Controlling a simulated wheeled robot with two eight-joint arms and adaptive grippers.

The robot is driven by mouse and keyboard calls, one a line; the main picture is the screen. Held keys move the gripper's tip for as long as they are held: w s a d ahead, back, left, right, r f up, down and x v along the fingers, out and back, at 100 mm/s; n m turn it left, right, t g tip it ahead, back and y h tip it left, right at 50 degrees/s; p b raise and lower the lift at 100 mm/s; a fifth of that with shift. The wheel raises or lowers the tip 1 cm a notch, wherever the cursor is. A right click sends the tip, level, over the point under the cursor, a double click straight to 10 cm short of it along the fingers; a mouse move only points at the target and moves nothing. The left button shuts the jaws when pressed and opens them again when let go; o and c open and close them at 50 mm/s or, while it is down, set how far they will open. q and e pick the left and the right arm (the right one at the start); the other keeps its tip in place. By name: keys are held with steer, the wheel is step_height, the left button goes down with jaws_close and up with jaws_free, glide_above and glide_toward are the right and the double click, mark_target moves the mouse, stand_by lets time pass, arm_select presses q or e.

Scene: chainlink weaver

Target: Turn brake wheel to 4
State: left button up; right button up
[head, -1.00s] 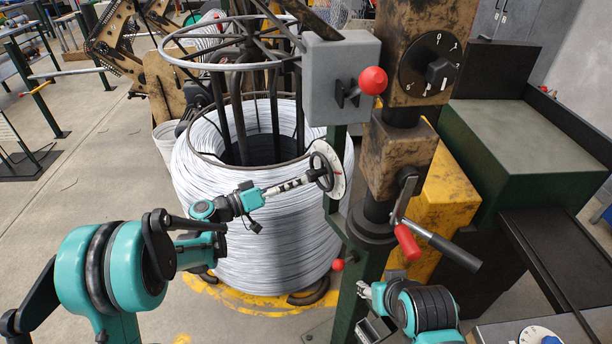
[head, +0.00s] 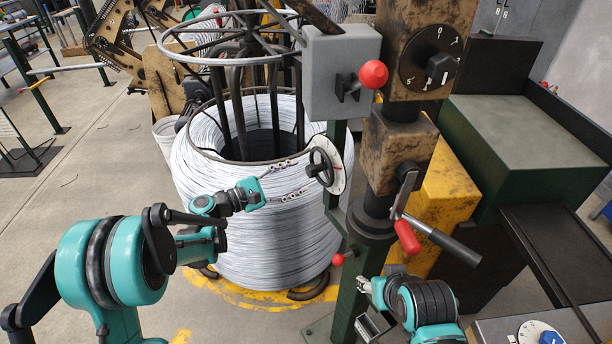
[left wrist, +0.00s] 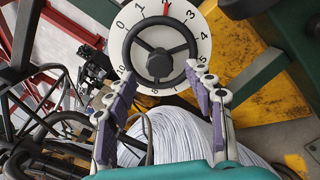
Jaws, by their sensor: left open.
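The brake wheel (head: 321,166) is a black handwheel in front of a white numbered dial (head: 343,173), beside the wire coil. In the left wrist view, the three-spoke brake wheel (left wrist: 160,50) faces me. A red mark shows at the top of the dial (left wrist: 198,45), between 1 and 3; the 4 is at the right. My left gripper (head: 299,178) is open and empty, just left of the wheel and apart from it. In the left wrist view, its fingers (left wrist: 161,72) are spread below the wheel's two sides. My right gripper (head: 364,291) is low beside the green post; its opening is unclear.
A large coil of pale wire (head: 250,230) stands behind my left gripper. A grey box with a red knob (head: 373,74) is above the wheel. A black selector dial (head: 431,66) and a red-handled lever (head: 407,238) are on the column at right. Open floor lies at left.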

mark_target(308, 172)
arm_select(q)
steer(key=n+b, duration=0.1)
steer(key=n, duration=0.5)
steer(key=shift+n, duration=0.4)
steer(key=n, duration=0.6)
steer(key=shift+b, duration=0.3)
steer(key=shift+d+n, duration=0.15)
steer(key=shift+n, duration=0.45)
steer(key=x, duration=0.3)
steer(key=shift+w+d, duration=0.2)
steer(key=shift+d, duration=0.1)
